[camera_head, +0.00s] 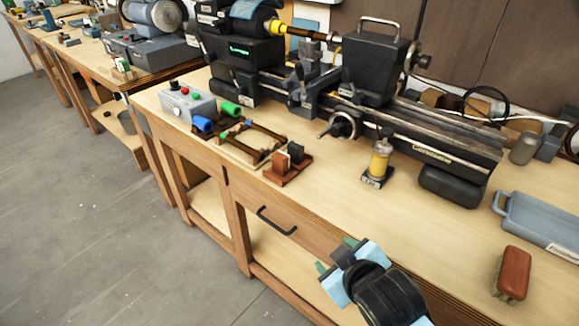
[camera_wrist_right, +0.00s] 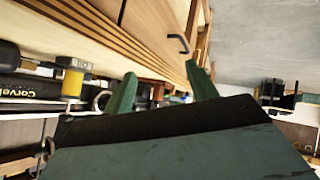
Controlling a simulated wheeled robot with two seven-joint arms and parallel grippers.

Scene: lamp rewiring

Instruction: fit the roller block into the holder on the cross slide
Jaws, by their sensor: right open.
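The lathe (camera_head: 430,140) stands along the back of the bench, its cross slide (camera_head: 318,95) near the middle of the bed. The holder on it is too small to make out clearly. A brown wooden stand (camera_head: 290,176) near the front edge carries a small brown block (camera_head: 281,162) and a dark block (camera_head: 297,152). I cannot tell for certain which piece is the roller block. My right gripper (camera_head: 336,257) is open and empty in front of the bench's front edge, well apart from the stand. Its fingers show in the right wrist view (camera_wrist_right: 162,80). My left gripper is out of view.
A yellow cylinder on a dark base (camera_head: 380,160) stands before the lathe. Left of the stand are a wooden rack (camera_head: 250,145) and a grey button box (camera_head: 187,103). A brush (camera_head: 514,272) and a blue-grey tray (camera_head: 540,222) are at right. Bench between is clear.

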